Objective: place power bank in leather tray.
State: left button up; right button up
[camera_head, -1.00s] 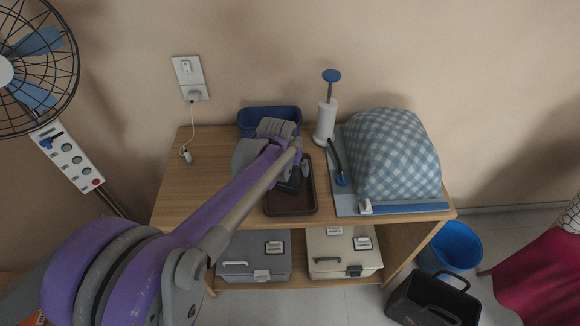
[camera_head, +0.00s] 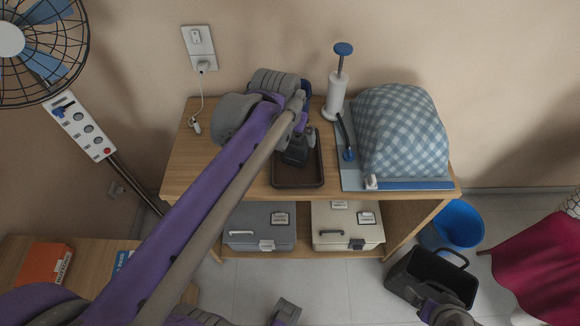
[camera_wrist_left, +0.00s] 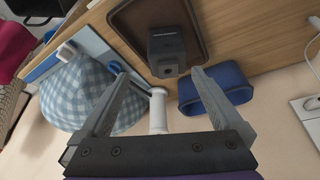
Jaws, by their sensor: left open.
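The leather tray (camera_head: 276,184) is a dark brown, shallow tray on the wooden table, and its corner shows in the left wrist view (camera_wrist_left: 122,22). A dark block, which looks like the power bank (camera_head: 297,152), stands inside the tray; it also shows in the left wrist view (camera_wrist_left: 167,48). My left gripper (camera_head: 303,135) is just above the tray's far part, partly hidden by its own arm. In the left wrist view its fingers (camera_wrist_left: 160,75) are spread with nothing between them, apart from the block. Grey parts at the bottom edge may be my right gripper; its jaws are unclear.
A blue bin (camera_wrist_left: 222,88) stands behind the tray. A white cylinder with a blue-topped rod (camera_head: 337,95) and a checkered covered mound (camera_head: 402,130) stand to the right. A charger cable (camera_head: 198,105) hangs at the left. The table's left part is clear.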

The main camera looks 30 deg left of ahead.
pick_arm(q)
jog(key=s+d+f, duration=0.4)
jog(key=s+f, duration=0.1)
jog(key=s, duration=0.3)
jog(key=s+d+f+m, duration=0.1)
jog(key=s+d+f, duration=0.3)
jog(key=s, duration=0.4)
jog(key=shift+s+f+m+t+h, duration=0.3)
jog(key=shift+s+f+h, duration=0.1)
jog(key=shift+f, duration=0.35)
jog(key=shift+w+r, duration=0.1)
jog(key=r+p, duration=0.2)
jog(key=shift+w+r, duration=0.3)
jog(key=shift+r, duration=0.05)
